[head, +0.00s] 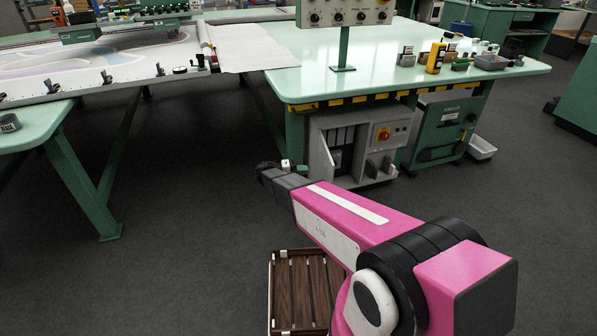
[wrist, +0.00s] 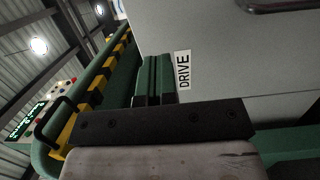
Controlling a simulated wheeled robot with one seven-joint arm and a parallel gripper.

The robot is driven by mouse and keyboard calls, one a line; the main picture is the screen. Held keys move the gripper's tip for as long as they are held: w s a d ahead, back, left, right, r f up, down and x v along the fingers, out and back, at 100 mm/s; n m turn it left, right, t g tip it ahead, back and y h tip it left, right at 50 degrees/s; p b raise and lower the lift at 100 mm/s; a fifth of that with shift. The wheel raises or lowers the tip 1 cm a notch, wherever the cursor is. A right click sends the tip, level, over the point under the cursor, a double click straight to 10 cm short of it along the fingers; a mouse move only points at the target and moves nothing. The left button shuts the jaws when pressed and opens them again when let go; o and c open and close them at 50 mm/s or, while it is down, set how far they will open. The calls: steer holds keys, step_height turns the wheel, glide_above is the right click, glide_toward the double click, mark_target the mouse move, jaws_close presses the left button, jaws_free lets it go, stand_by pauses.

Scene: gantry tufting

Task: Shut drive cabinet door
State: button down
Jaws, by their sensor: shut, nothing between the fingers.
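The grey drive cabinet (head: 375,180) stands under the green worktable, its front open and its inside parts showing. Its door seems to be the narrow grey panel (head: 319,153) at the left side, seen nearly edge-on. In the wrist view a light grey panel (wrist: 225,70) fills the upper right, with a "DRIVE" label (wrist: 183,70) and a dark handle (wrist: 285,5). My gripper (head: 301,168) is just left of the cabinet, low down. In the wrist view its green fingers (wrist: 154,62) are shut and empty, close to the labelled panel. I cannot tell whether they touch it.
The worktable (head: 400,72) overhangs the cabinet, with a yellow-black striped edge. A green cabinet (head: 440,125) stands to the right, with a white bin (head: 481,148) beside it. A slatted wooden crate (head: 283,292) lies below my arm. The floor at left is clear up to the frame legs.

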mark_target(329, 167)
steer(key=d, duration=0.9)
steer(key=shift+w+d, duration=0.1)
steer(key=shift+w, duration=0.25)
